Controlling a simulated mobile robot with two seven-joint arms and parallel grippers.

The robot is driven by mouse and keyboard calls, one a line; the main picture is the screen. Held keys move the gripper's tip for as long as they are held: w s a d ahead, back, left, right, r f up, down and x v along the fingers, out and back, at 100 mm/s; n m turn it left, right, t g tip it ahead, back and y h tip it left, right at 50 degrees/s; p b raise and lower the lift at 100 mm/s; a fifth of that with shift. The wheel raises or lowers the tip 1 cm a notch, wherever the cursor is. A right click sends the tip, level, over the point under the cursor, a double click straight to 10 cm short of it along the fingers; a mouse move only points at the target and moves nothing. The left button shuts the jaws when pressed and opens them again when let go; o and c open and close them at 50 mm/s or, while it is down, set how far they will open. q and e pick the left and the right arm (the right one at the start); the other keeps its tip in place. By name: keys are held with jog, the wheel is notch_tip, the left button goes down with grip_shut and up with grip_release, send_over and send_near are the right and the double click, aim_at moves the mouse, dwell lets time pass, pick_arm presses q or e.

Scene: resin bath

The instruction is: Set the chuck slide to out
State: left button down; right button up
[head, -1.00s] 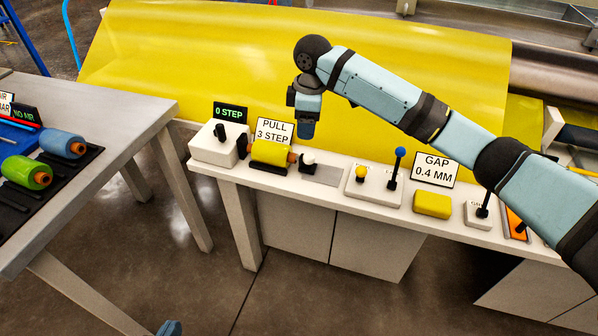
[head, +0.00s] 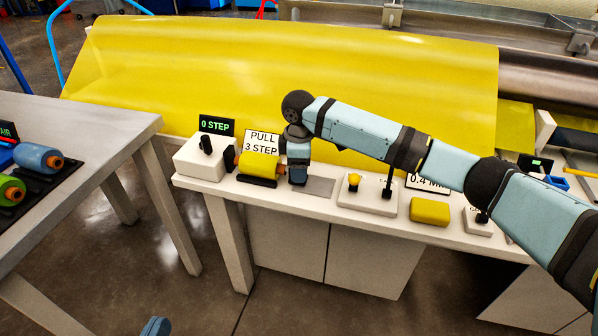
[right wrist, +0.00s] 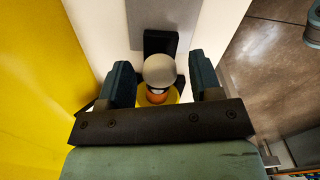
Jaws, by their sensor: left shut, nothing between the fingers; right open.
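The chuck slide shows in the right wrist view as a pale round knob (right wrist: 159,70) on a black block (right wrist: 160,42) by a grey plate. My right gripper (right wrist: 162,82) is open, with one finger on each side of the knob; whether they touch it is unclear. In the head view my right gripper (head: 298,178) points down at the right end of a yellow roll (head: 260,164) and hides the knob. The grey plate (head: 320,187) extends to its right. My left gripper (head: 155,327) shows only in part at the bottom edge, shut and empty.
A white box with a black lever (head: 203,157) stands left of the roll. A sign reading PULL 3 STEP (head: 262,142) stands behind. A large yellow sheet (head: 290,75) rises behind the bench.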

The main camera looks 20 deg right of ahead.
pick_arm(q)
jog(key=shift+d+r, duration=0.1)
jog(key=shift+r, duration=0.2)
pick_arm(e)
jog(key=shift+f, duration=0.4)
jog(key=shift+c, duration=0.4)
